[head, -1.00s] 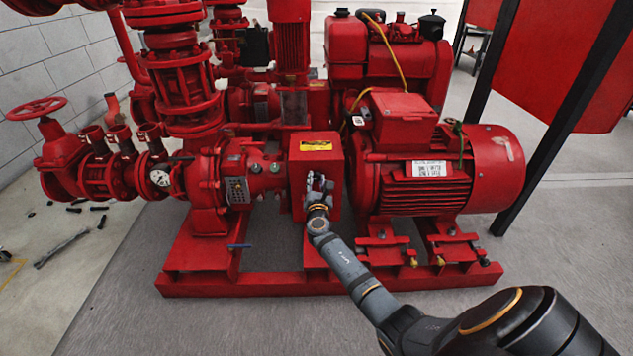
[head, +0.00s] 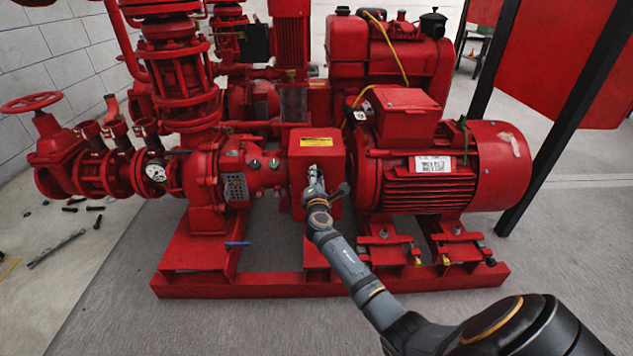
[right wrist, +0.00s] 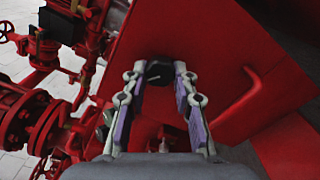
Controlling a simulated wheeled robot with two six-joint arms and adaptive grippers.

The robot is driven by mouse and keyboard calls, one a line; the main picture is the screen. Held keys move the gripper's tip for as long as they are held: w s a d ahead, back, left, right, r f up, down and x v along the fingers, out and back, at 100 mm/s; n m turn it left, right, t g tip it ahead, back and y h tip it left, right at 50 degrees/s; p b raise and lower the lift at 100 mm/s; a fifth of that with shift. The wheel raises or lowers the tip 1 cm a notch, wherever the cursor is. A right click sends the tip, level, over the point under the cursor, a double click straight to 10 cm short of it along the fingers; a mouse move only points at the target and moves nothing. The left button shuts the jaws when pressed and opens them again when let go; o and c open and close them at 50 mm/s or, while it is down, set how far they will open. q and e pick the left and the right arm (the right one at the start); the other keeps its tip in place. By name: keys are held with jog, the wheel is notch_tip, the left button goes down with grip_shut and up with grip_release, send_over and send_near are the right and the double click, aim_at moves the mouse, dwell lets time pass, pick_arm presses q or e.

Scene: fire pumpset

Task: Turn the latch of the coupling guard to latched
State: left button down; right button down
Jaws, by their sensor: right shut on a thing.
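The coupling guard (head: 330,151) is a red box with a yellow label, between the pump and the motor. It also fills much of the right wrist view (right wrist: 215,50). My right gripper (head: 313,170) is at the front face of the guard. In the right wrist view, its fingertips (right wrist: 160,76) are closed on both sides of the latch (right wrist: 158,69), a small dark knob on the red face. The gripper mostly hides the latch in the head view. I cannot read the latch's marked position. My left gripper is not in view.
A red handle (right wrist: 240,103) stands out from the guard beside the gripper. The red motor (head: 445,165) is close on the right, the pump (head: 205,175) on the left. A red base frame (head: 270,287) runs below. The grey floor in front is clear.

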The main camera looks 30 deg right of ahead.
jog(key=m+b, duration=0.3)
jog(key=m, duration=0.2)
jog(key=shift+f+m, duration=0.1)
jog(key=shift+m, duration=0.2)
jog(key=m+b, duration=0.2)
jog(key=m, duration=0.2)
jog(key=shift+m, duration=0.5)
jog(key=c, duration=1)
grip_release()
jog(key=shift+r, duration=0.25)
jog(key=shift+c, duration=0.2)
jog(key=shift+s, duration=0.1)
